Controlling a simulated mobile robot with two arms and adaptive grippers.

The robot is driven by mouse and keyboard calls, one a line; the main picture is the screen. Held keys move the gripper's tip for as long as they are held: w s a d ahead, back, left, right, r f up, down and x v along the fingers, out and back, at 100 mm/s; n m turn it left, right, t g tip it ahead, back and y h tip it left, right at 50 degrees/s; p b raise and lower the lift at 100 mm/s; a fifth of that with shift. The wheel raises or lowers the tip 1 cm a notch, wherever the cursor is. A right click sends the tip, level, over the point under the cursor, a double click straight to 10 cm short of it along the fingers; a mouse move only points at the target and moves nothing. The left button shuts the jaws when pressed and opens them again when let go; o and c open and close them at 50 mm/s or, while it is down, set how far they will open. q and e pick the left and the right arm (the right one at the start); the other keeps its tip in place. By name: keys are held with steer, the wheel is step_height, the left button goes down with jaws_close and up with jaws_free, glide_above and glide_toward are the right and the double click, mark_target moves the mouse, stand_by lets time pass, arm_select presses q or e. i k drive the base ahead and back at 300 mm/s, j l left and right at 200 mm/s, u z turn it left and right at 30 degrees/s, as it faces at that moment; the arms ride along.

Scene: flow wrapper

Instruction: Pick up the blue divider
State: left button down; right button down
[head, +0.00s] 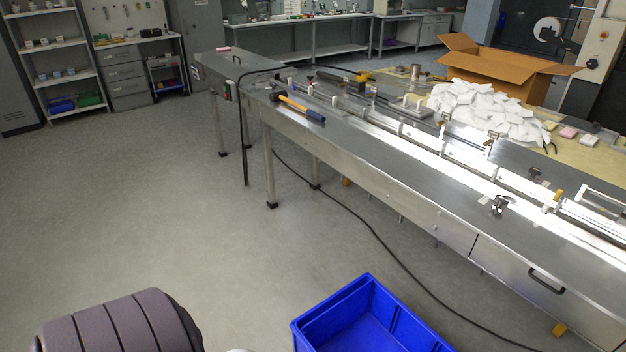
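A blue plastic bin (303,338) stands on the floor at the bottom centre, cut off by the lower edge of the head view. It is open at the top, and the part of its inside that shows looks empty. A separate blue divider cannot be told apart from the bin's walls. Neither of my grippers is in view.
A long steel machine table (370,166) runs from upper left to lower right. A hammer (300,107) lies on it. Behind are white packets (478,108) and an open cardboard box (505,70). A black cable (365,228) crosses the floor; the left floor is clear.

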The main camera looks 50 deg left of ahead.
mark_target(322, 329)
steer(key=u, duration=1.25)
steer(key=k+l, duration=0.1)
steer(key=k+u, duration=0.05)
